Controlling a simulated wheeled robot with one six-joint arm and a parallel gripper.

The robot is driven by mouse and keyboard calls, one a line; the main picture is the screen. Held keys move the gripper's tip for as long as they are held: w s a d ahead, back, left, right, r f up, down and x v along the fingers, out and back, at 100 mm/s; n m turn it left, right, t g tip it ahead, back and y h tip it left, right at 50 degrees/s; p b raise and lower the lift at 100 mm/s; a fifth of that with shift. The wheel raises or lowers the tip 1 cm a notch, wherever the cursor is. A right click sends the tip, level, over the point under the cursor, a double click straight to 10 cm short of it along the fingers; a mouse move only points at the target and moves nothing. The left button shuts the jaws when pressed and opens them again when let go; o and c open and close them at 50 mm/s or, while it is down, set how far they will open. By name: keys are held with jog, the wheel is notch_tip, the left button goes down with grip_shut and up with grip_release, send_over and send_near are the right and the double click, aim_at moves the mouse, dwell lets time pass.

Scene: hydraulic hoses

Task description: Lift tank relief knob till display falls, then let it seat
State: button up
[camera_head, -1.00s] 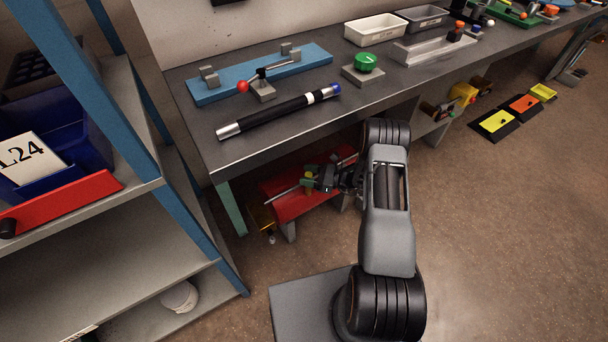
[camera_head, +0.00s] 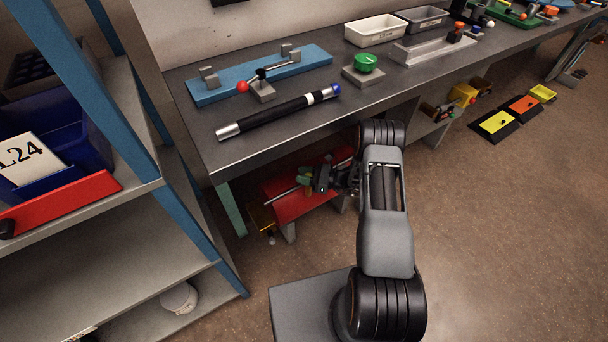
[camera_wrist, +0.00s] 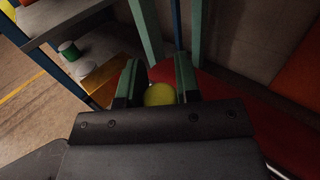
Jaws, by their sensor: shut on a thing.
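A round yellow knob (camera_wrist: 159,95) sits between the two green-padded fingers of my gripper (camera_wrist: 158,78) in the wrist view. My gripper is shut on it. In the head view my gripper (camera_head: 306,181) is low, under the front edge of the bench, over a red surface (camera_head: 290,206). The red surface also shows in the wrist view (camera_wrist: 222,88). The fingers mostly hide the knob in the head view. I cannot make out a display or its reading, nor whether the knob is lifted off its seat.
The dark bench top (camera_head: 240,150) overhangs my gripper, with a black rod (camera_head: 280,112) lying on it. A green bench leg (camera_head: 230,208) stands to the left. A shelf unit (camera_head: 190,200) with blue posts is further left. Open floor (camera_head: 500,240) lies to the right.

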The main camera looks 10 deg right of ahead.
grip_shut()
jog(key=shift+r+p, duration=0.35)
jog(key=shift+r, duration=0.45)
jog(key=o, duration=0.8)
grip_release()
jog(key=shift+o, duration=0.2)
jog(key=shift+d, duration=0.15)
jog(key=p+v, duration=0.1)
jog(key=v, duration=1.2)
jog(key=shift+d, duration=0.25)
jog(key=shift+s, duration=0.2)
